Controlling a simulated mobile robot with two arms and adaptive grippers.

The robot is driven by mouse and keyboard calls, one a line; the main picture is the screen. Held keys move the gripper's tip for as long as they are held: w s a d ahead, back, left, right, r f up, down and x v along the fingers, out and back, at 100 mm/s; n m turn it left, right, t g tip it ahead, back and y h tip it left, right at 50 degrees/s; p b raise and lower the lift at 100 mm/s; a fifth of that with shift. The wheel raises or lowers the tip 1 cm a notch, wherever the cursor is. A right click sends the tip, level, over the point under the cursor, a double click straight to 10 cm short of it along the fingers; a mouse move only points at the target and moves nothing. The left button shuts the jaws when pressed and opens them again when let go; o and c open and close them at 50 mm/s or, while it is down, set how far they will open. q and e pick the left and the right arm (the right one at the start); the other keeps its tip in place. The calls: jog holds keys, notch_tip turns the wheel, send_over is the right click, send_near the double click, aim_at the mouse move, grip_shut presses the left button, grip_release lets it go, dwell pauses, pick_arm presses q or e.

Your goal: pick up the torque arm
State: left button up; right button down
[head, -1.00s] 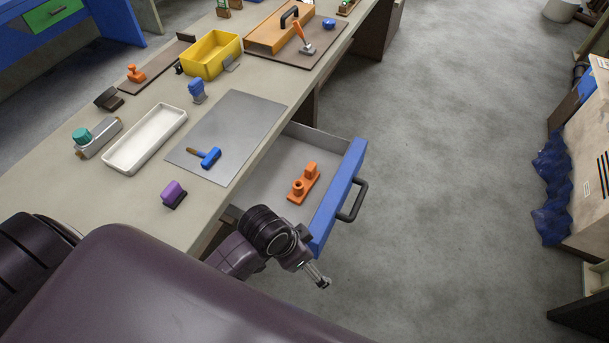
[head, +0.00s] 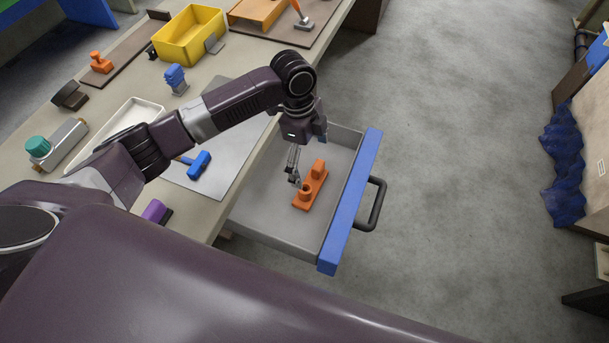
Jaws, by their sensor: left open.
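An orange part (head: 316,186), which I take for the torque arm, lies in the open drawer (head: 282,222). It is a flat bar with a round hollow boss at its near end and a block at its far end. My left gripper (head: 296,182) is open and points down over the drawer, just left of the boss. Its fingers overlap the edge of the part in the picture, and I cannot tell whether they touch it. My right gripper is not in view.
The drawer has a blue front (head: 350,205) with a dark handle (head: 374,205). On the bench are a blue hammer-like tool (head: 199,164), a purple block (head: 154,211), a white tray (head: 130,113) and a yellow bin (head: 185,42).

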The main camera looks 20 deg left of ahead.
aim_at(314, 183)
pick_arm(q)
jog(key=f+p, duration=0.1)
jog(key=f, duration=0.2)
jog(key=shift+d+f, duration=0.2)
notch_tip(314, 183, down, 3)
jog(key=shift+d+r, duration=0.1)
jog(key=shift+f, duration=0.5)
jog(key=shift+c, duration=1)
jog(key=c, duration=0.7)
jog(key=shift+c, duration=1.4)
jog(key=shift+w, duration=0.1)
jog(key=shift+c, duration=0.2)
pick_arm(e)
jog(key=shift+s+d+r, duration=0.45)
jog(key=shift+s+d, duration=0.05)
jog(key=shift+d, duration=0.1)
